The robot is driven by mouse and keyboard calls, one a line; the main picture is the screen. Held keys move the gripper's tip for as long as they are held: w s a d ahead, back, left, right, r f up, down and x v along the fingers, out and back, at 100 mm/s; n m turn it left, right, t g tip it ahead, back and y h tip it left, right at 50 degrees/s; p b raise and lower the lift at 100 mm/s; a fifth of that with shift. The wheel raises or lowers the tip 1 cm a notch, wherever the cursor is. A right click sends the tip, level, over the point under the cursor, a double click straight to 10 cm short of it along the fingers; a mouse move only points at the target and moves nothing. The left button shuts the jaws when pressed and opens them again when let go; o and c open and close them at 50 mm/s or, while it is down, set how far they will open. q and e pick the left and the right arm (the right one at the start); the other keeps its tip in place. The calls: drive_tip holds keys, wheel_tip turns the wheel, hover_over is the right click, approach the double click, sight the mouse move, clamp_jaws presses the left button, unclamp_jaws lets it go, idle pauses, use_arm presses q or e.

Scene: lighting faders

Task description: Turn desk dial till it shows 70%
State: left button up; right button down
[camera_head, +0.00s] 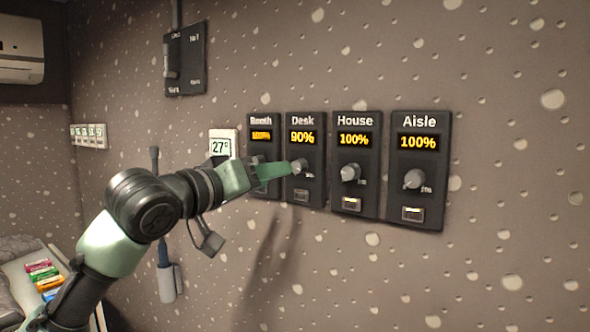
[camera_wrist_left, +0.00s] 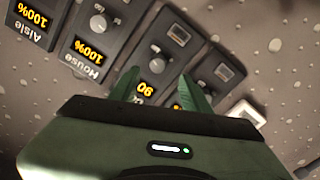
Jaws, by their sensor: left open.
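The Desk panel (camera_head: 303,190) is on the wall and its yellow display reads 90%. Its grey round dial (camera_head: 300,165) sits below the display. My left gripper (camera_head: 286,170) has its green fingertips at the Desk dial in the head view. In the left wrist view the gripper (camera_wrist_left: 160,73) is open, with one finger on each side of the Desk panel. The Desk dial (camera_wrist_left: 157,62) shows between and just beyond the fingertips. I cannot tell whether they touch it. My right gripper is not in view.
The Booth panel (camera_head: 262,184) is close on the left, partly behind my gripper. The House panel (camera_head: 351,196) and Aisle panel (camera_head: 419,208) are on the right, both reading 100%. A thermostat (camera_head: 222,145) shows 27°. The wall further right is clear.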

sight(295, 168)
use_arm(q)
drive_tip(key=p+x, duration=0.3)
drive_tip(key=x, duration=0.4)
drive_tip(key=shift+d+r, duration=0.15)
drive_tip(key=shift+r, duration=0.05)
drive_tip(key=shift+c, duration=0.4)
clamp_jaws()
